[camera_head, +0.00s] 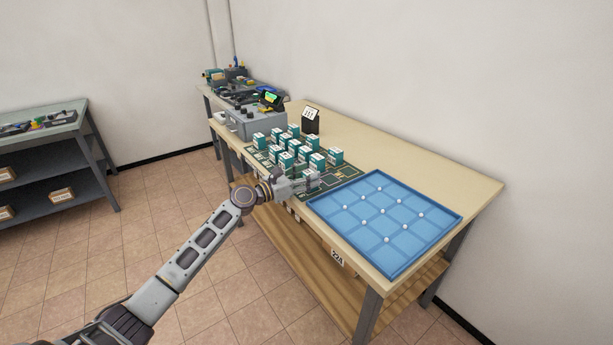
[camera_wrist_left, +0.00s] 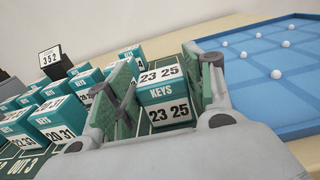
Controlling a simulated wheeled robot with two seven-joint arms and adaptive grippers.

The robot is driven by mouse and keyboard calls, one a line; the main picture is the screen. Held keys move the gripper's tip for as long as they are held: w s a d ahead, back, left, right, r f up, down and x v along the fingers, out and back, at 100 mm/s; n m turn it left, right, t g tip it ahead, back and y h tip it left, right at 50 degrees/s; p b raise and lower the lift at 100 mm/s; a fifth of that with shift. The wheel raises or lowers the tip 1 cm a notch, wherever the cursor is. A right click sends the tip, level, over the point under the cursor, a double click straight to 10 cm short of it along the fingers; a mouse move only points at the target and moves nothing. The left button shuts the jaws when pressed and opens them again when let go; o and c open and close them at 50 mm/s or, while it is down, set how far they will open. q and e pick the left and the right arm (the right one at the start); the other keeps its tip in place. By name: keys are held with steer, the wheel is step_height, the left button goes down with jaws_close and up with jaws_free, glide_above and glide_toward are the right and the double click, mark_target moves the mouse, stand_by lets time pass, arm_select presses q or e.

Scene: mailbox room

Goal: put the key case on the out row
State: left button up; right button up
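Several teal-and-white key cases (camera_head: 290,143) stand in rows on a dark green board (camera_head: 348,177) on the table. My left gripper (camera_head: 305,182) is low over the board's near edge. In the left wrist view its fingers (camera_wrist_left: 165,90) flank a case marked KEYS 23 25 (camera_wrist_left: 164,92), with little room on either side. I cannot tell whether both pads press on it, or whether it is clear of the board. Other cases (camera_wrist_left: 54,118) show to the left, one marked 20 31. My right gripper is not in view.
A blue gridded tray (camera_head: 447,218) with several white balls lies right of the board. A small black-framed sign reading 352 (camera_wrist_left: 50,57) stands behind the cases. Bare tabletop (camera_head: 440,172) runs along the wall.

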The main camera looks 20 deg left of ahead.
mark_target(305, 175)
arm_select(q)
steer(key=shift+o, duration=0.8)
steer(key=shift+r, duration=0.15)
steer(key=shift+s+a, duration=0.3)
steer(key=shift+s, duration=0.1)
steer(key=shift+s+a, duration=0.45)
steer(key=shift+s, duration=0.1)
steer(key=shift+s+a, duration=0.45)
steer(key=shift+s, duration=0.15)
steer(key=v, duration=0.8)
steer(key=shift+p, duration=0.4)
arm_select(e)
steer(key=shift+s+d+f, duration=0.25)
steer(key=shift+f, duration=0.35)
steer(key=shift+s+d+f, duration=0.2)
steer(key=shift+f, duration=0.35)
